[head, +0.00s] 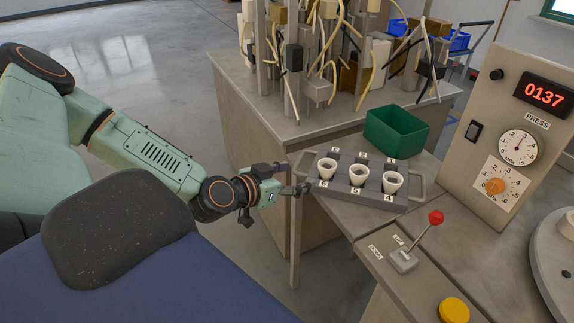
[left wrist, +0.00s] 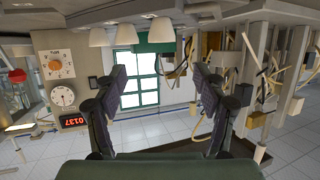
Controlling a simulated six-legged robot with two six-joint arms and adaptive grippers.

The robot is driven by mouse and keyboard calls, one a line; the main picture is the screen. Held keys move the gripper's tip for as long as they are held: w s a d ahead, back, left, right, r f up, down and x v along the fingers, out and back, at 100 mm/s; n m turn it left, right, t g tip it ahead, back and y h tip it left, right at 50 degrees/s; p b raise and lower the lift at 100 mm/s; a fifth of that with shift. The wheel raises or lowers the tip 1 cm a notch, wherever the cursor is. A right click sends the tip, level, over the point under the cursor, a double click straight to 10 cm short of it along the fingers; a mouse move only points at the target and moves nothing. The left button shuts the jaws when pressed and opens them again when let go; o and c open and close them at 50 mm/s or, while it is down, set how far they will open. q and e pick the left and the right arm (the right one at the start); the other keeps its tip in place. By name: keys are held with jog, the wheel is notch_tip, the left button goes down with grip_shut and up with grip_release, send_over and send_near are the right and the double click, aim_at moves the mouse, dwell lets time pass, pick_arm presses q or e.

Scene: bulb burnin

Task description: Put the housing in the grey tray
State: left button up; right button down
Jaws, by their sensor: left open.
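The grey tray (head: 375,200) has a handle at each end and number labels, and sits on the bench to the right of my left gripper. Three white cup-shaped pieces stand upright in its front row: left (head: 327,168), middle (head: 359,177) and right (head: 392,182). I cannot tell whether one of these is the housing; no other clear housing shows. My left gripper (head: 294,179) is open and empty beside the tray's left handle. The left wrist view is upside down and shows its fingers (left wrist: 160,82) spread, with the white pieces (left wrist: 130,35) beyond. My right gripper is out of view.
A green bin (head: 396,133) stands behind the tray. A wire-hung rack (head: 320,60) fills the back bench. A red-knobbed lever (head: 404,258), yellow button (head: 454,310) and press panel (head: 505,140) stand at right. Open floor lies behind my left arm.

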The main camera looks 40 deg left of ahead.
pick_arm(q)
jog(key=s+d+f+g+h, duration=0.1)
jog(key=s+d+f+g, duration=0.7)
jog(key=s+d+f, duration=0.3)
jog(key=s+d+f+g+y, duration=0.1)
jog(key=s+f+g, duration=0.2)
jog(key=s, duration=0.5)
jog(key=s+d+f+n+g+y, duration=0.1)
jog(key=s+f+g, duration=0.2)
jog(key=s, duration=0.6)
jog(key=shift+s+d+f, duration=0.15)
jog(key=shift+s+f, duration=0.05)
jog(key=shift+f, duration=0.2)
jog(key=shift+f, duration=0.1)
notch_tip(320, 180, down, 9)
jog(key=b, duration=0.9)
